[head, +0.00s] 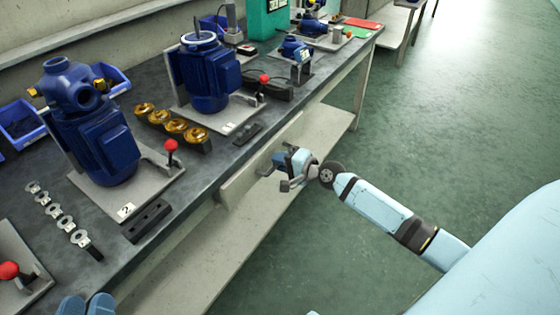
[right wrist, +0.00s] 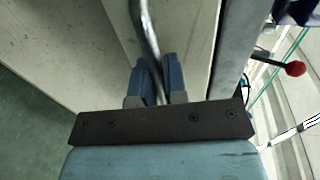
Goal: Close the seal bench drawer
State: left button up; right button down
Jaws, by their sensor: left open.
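The seal bench drawer's pale front (head: 235,188) shows below the bench's front edge in the head view. How far it stands out is hard to tell. Its metal bar handle (right wrist: 147,35) runs between the blue fingers of my right gripper (right wrist: 159,85) in the right wrist view, and the fingers look closed on it. In the head view my right gripper (head: 283,165) is at the drawer front, its arm reaching in from the right. My left gripper (head: 86,305) is open at the bottom left edge, mostly cut off, near the bench front.
The dark bench top (head: 215,160) holds blue pumps (head: 85,125) (head: 207,72) on plates, red-knobbed levers (head: 171,146), brass rings (head: 177,126) and blue bins (head: 20,122). A pale lower shelf (head: 245,250) runs beneath. The green floor (head: 460,110) to the right is clear.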

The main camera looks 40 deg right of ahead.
jog(key=shift+r+p+x, duration=0.15)
jog(key=shift+r+x, duration=0.05)
jog(key=shift+x, duration=0.75)
jog(key=shift+r+p+x, duration=0.15)
jog(key=shift+r+x, duration=0.05)
jog(key=shift+x, duration=0.8)
jog(key=shift+w+r, duration=0.1)
jog(key=shift+w, duration=0.05)
jog(key=c, duration=1.6)
grip_release()
jog(key=o, duration=0.4)
jog(key=shift+w+a, duration=0.15)
pick_arm(q)
jog(key=shift+r+t, duration=0.3)
jog(key=shift+r, duration=0.05)
jog(key=shift+r, duration=0.1)
pick_arm(e)
jog(key=p+v, duration=0.1)
jog(key=v, duration=0.5)
pick_arm(q)
jog(key=shift+s+a+r+t, duration=0.15)
jog(key=shift+r+t, duration=0.25)
jog(key=shift+r, duration=0.6)
pick_arm(e)
send_near(270, 156)
jog(key=shift+v, duration=1.4)
